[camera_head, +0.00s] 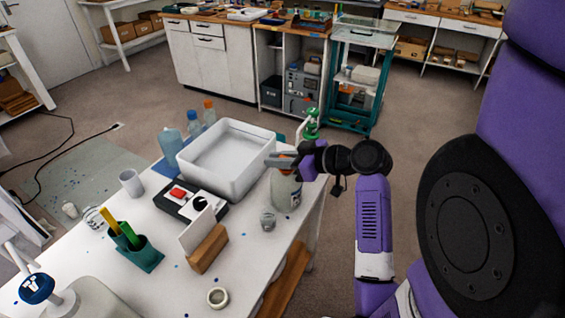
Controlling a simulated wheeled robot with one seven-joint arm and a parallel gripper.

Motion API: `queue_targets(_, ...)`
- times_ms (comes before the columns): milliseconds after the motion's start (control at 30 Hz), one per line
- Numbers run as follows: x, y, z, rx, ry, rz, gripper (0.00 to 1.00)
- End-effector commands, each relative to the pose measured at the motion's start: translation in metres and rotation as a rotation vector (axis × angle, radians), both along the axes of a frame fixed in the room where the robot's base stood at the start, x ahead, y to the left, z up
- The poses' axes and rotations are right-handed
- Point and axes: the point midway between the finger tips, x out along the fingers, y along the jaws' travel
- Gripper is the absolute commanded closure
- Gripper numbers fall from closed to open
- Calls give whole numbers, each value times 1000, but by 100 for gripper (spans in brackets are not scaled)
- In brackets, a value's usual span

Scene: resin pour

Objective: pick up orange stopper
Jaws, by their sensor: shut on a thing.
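The orange stopper (287,154) shows as a small patch of orange at my gripper's fingers, above a pale bottle (286,192) near the right edge of the white table. My gripper (278,160) reaches in from the right and is shut on the stopper, with its dark fingers hiding most of it. The bottle stands upright directly below the fingers. I cannot tell whether the stopper still touches the bottle's neck.
The white tub (243,182) stands just left of the bottle. A small glass jar (268,219) is in front of it. A wooden card holder (208,248), black-and-white device (174,206) and teal pen holder (143,257) stand further left. A tape ring (217,297) lies near the front.

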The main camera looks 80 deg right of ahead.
Motion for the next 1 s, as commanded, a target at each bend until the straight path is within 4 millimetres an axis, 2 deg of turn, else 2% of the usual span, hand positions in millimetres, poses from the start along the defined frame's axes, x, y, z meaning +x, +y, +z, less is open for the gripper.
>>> queue_targets(167, 0, 0, 7, -3, -1, 0, 100)
queue_targets(367, 1, 0, 32, -6, -2, 1, 100)
queue_targets(467, 1, -1, 55, -9, -2, 1, 100)
queue_targets(800, 1, -1, 150, -9, -3, 0, 100)
queue_targets(1000, 0, -1, 184, -4, -1, 1, 100)
